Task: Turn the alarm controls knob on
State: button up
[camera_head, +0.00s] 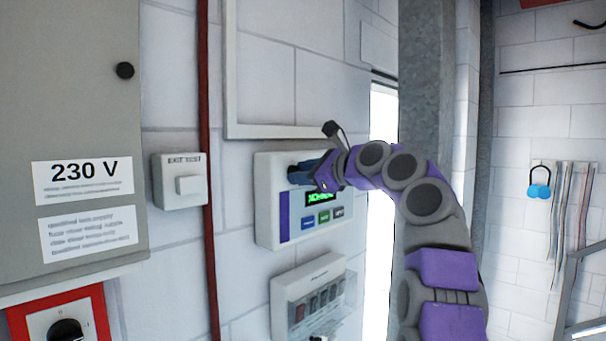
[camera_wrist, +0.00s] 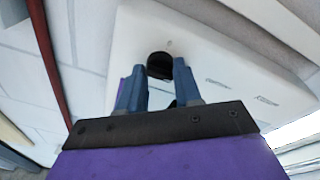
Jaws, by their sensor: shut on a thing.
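A white wall box (camera_head: 268,205) with a purple stripe, a lit green display (camera_head: 320,197) and a row of small buttons is in the middle of the head view. In the wrist view, a round black knob (camera_wrist: 159,64) sits on the face of this white box (camera_wrist: 215,60). My gripper (camera_head: 300,173) is at the upper part of the box, its blue fingers against the front. In the wrist view my gripper (camera_wrist: 160,76) has one finger on each side of the knob, closed on it. In the head view the fingers hide the knob.
Below the box is a second white unit (camera_head: 283,315) with a clear cover. To the left are a small white switch box (camera_head: 180,182), a red pipe (camera_head: 205,120) and a grey 230 V cabinet (camera_head: 75,110). A grey column (camera_head: 425,70) stands behind my arm.

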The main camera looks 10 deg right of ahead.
dwell(0.3)
jog(key=o, duration=1)
jog(key=shift+w, duration=0.1)
jog(key=shift+o, duration=0.2)
jog(key=shift+r, duration=0.1)
jog(key=b+v, duration=0.1)
jog(key=v, duration=1.6)
jog(key=shift+d+b, duration=0.3)
jog(key=shift+d, duration=0.05)
jog(key=shift+a, duration=0.1)
